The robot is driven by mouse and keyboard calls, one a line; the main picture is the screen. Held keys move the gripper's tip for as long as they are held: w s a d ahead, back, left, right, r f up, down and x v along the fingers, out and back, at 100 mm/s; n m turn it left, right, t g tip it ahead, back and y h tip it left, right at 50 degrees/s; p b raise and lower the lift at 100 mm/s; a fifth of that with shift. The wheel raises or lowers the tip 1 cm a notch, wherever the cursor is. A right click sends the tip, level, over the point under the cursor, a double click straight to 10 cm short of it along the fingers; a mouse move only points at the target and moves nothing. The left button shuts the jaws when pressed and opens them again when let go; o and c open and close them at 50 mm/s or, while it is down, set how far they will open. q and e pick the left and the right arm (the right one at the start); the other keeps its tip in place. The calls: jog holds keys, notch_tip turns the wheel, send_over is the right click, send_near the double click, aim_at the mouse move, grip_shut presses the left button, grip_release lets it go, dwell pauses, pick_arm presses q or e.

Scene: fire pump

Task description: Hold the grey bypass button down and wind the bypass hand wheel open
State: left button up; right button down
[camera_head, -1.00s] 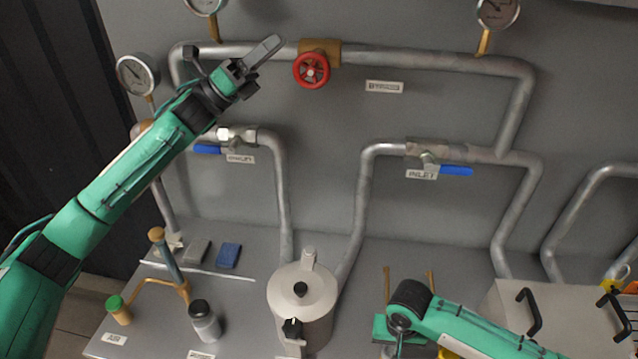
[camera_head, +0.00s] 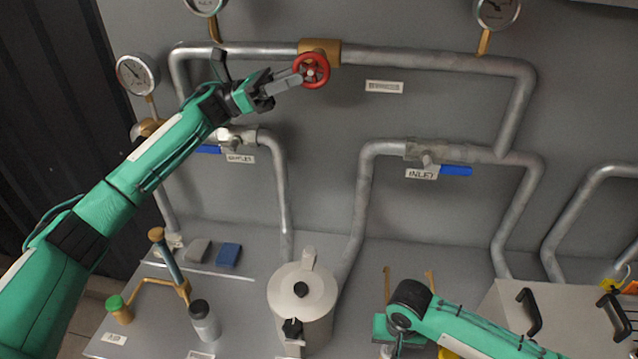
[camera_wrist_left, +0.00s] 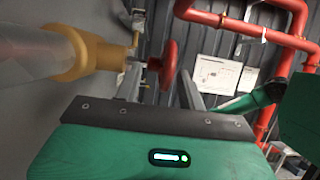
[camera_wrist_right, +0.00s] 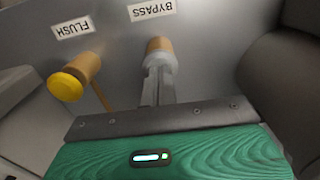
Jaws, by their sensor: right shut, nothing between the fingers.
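The red bypass hand wheel (camera_head: 312,70) sits on a brass valve body (camera_head: 333,52) on the upper pipe. My left gripper (camera_head: 293,80) is open, its fingers reaching the wheel's left side. In the left wrist view the wheel (camera_wrist_left: 169,66) lies between the two finger lines (camera_wrist_left: 160,85); contact cannot be told. The grey bypass button (camera_wrist_right: 160,62) tops a brass post under the BYPASS label (camera_wrist_right: 152,9). My right gripper (camera_wrist_right: 157,72) is shut and empty, its tips at the button's face. How far the button is pressed cannot be told.
A yellow flush button (camera_wrist_right: 66,87) stands left of the bypass button. Blue inlet handles (camera_head: 456,170) and gauges (camera_head: 137,75) are on the panel. A grey pot-like body (camera_head: 303,300), a bottle (camera_head: 204,320) and a blue block (camera_head: 228,255) stand on the bench.

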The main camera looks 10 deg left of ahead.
aim_at(312, 69)
pick_arm(q)
jog(key=x, duration=0.5)
jog(key=shift+d+r, duration=0.1)
jog(key=shift+d, duration=0.25)
jog(key=c, duration=0.7)
